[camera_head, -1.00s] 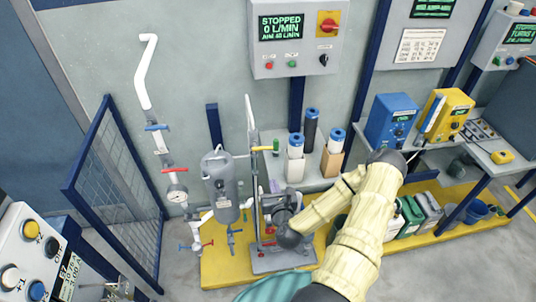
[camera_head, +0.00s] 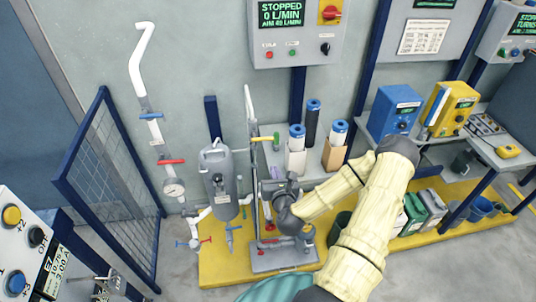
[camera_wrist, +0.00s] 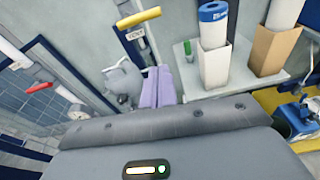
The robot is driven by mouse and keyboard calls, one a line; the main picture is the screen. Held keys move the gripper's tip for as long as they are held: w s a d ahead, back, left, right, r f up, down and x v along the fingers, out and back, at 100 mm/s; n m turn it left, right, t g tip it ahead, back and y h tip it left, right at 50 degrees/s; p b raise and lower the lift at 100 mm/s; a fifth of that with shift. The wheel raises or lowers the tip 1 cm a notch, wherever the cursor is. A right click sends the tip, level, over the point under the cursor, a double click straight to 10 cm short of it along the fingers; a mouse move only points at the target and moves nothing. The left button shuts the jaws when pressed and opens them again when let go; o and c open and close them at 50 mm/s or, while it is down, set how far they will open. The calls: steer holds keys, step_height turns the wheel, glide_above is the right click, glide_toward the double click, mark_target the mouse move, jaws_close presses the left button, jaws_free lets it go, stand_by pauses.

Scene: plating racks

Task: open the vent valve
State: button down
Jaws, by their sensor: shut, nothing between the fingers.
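The vent valve has a yellow lever handle (camera_head: 262,139) on a thin upright pipe beside the grey vessel. In the wrist view the yellow handle (camera_wrist: 139,18) is at the top, lying across its pipe, above a tag reading VENT (camera_wrist: 135,35). My gripper (camera_wrist: 161,84) shows there as two lavender fingers side by side, shut and empty. In the picture it is below the handle and apart from it. In the head view my wrist is low, right of the pipe, and its fingers are hard to make out.
The grey vessel (camera_head: 217,180) stands left of the pipe. Red (camera_head: 171,161) and blue (camera_head: 151,116) handles sit on the pipe further left. Blue-capped cartridges (camera_head: 296,137) stand on a shelf to the right. A blue mesh fence (camera_head: 108,190) borders the left.

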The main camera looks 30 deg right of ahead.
mark_target(263, 139)
steer(key=shift+w+d+f+b, duration=0.15)
steer(key=shift+w+f+b, duration=0.1)
steer(key=shift+b, duration=0.95)
steer(key=b, duration=0.4)
steer(key=shift+w, duration=0.2)
steer(key=b, duration=0.5)
steer(key=shift+a+f, duration=0.25)
steer(key=shift+a, duration=0.15)
steer(key=w+d+r+p, duration=0.2)
steer(key=w+r+p, duration=0.1)
steer(key=w, duration=0.5)
steer(key=shift+w+d, duration=0.3)
steer(key=shift+d, duration=0.05)
